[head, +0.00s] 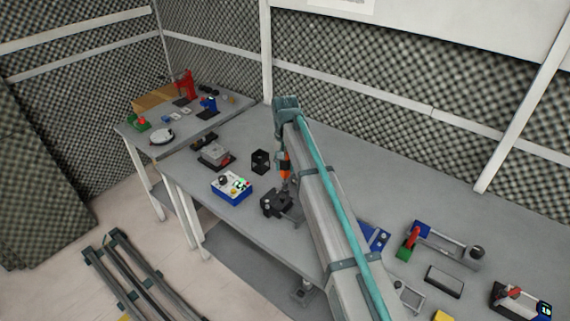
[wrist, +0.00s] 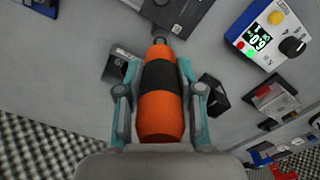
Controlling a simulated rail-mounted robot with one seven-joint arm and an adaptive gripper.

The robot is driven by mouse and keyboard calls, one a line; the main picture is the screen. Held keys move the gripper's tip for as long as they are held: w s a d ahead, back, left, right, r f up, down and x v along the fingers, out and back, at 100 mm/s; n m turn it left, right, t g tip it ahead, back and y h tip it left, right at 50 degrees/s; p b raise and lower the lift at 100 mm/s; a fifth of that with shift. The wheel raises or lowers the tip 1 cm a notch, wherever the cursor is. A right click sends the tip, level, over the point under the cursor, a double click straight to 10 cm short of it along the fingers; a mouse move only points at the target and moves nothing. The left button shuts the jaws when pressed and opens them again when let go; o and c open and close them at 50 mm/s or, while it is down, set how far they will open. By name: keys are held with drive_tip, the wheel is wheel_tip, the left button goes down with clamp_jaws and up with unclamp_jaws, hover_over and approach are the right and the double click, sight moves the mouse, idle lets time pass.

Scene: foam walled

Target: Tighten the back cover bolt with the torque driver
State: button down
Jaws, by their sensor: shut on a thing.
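The torque driver (wrist: 160,88), orange with a black band, is between the two fingers of my gripper (wrist: 160,92) in the wrist view. Its grey tip end points to the top of that picture. In the head view the driver (head: 285,164) shows as a small orange and black piece beside my arm, over the bench. A dark fixture (head: 276,203) stands just in front of it; it also shows at the top edge of the wrist view (wrist: 186,14). I cannot make out the back cover or its bolt, nor whether the tip touches anything.
A blue and white control box (head: 232,188) with a lit display stands left of the fixture. A black open holder (head: 261,161) and a grey-topped device (head: 215,154) stand behind it. Several tools and parts lie on the right of the bench. A foam wall runs behind.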

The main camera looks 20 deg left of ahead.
drive_tip(key=shift+f, duration=0.65)
idle(2.4)
drive_tip(key=shift+r, duration=0.15)
drive_tip(key=shift+r+p, duration=1.5)
drive_tip(key=shift+r, duration=0.85)
